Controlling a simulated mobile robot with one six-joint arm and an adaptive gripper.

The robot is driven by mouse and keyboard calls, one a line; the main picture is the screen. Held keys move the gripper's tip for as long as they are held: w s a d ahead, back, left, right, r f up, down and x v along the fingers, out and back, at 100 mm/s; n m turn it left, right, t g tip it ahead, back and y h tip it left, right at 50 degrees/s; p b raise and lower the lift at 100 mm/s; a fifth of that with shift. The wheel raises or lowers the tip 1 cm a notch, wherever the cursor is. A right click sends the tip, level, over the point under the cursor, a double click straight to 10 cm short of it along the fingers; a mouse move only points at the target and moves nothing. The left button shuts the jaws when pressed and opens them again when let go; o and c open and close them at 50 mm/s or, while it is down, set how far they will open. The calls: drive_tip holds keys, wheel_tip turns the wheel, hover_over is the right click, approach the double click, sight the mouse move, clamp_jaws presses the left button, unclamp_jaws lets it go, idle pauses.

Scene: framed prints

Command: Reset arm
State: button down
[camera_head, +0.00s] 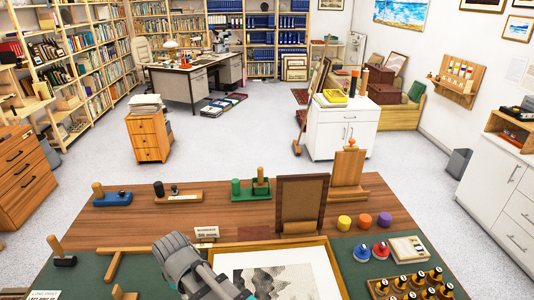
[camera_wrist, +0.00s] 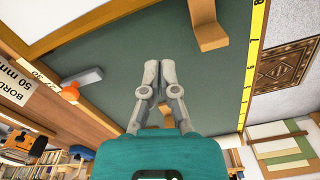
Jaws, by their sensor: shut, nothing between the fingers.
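In the wrist view my gripper (camera_wrist: 160,70) has its two grey fingers together, with nothing between the tips. Its fingers show over a bare part of the green mat (camera_wrist: 115,75). In the head view a grey part of my arm (camera_head: 182,262) rises at the bottom centre, in front of a wooden frame holding a black-and-white print (camera_head: 285,275). I cannot make out the fingertips in the head view.
The wood-topped workbench (camera_head: 130,212) carries an upright brown frame (camera_head: 302,200), coloured pots (camera_head: 364,221) and a rack of dark bottles (camera_head: 400,287). A yellow ruler (camera_wrist: 252,75) edges the mat. Open floor (camera_head: 240,135) lies beyond.

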drive_tip(key=w+d+m, duration=0.4)
drive_tip(key=d, duration=0.6)
drive_tip(key=w+d+m, duration=0.4)
drive_tip(key=w+d, duration=0.1)
drive_tip(key=d, duration=0.4)
drive_tip(key=d+m, duration=0.7)
drive_tip(key=d, duration=1.3)
drive_tip(key=shift+w+d+m, duration=0.25)
drive_tip(key=shift+d+m, duration=0.05)
drive_tip(key=shift+d, duration=0.05)
